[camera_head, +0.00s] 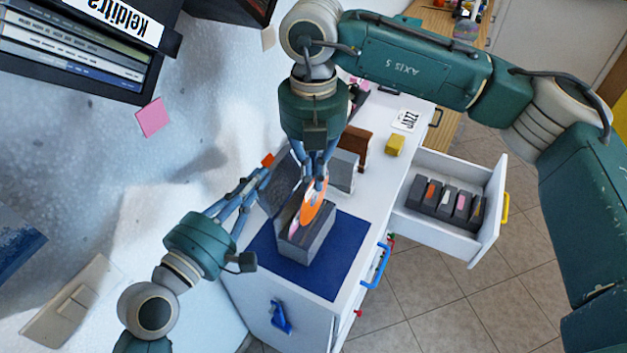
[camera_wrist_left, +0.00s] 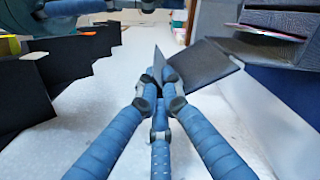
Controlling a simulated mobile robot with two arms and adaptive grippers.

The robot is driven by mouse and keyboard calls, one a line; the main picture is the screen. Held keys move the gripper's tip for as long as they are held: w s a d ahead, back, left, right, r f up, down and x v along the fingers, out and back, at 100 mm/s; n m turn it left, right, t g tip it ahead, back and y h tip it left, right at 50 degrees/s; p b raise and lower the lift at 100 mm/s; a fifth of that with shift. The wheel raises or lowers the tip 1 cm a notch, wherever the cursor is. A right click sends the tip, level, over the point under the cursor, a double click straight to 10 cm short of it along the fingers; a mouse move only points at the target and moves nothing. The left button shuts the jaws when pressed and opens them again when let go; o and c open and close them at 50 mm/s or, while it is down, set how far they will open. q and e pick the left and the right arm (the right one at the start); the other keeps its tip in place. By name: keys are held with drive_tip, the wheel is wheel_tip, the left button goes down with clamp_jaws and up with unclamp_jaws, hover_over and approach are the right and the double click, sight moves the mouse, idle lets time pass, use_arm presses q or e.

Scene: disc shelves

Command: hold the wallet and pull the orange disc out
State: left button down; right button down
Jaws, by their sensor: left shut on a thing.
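The orange disc (camera_head: 312,207) stands on edge, its lower part in a grey block-like holder (camera_head: 306,243) on a blue mat. My right gripper (camera_head: 319,178) points down at the disc's top edge, fingers close together. Whether they grip it is unclear. A thin dark grey folded panel, seemingly the wallet (camera_head: 281,188), stands left of the disc. In the left wrist view the wallet (camera_wrist_left: 205,67) shows two leaves at an angle. My left gripper (camera_wrist_left: 160,88) is shut on it; in the head view this gripper (camera_head: 262,176) reaches in from the left. Whether panel and holder are joined is unclear.
The blue mat (camera_head: 338,276) lies on a white cabinet. A drawer (camera_head: 481,229) with several dark cases is open at right. A yellow block (camera_head: 395,145) and a brown piece (camera_head: 354,146) stand further back. A disc shelf (camera_head: 75,50) hangs upper left.

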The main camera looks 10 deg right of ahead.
idle(0.4)
use_arm(q)
drive_tip(key=c, duration=1.9)
unclamp_jaws()
drive_tip(key=shift+o, duration=0.2)
drive_tip(key=v, duration=1.2)
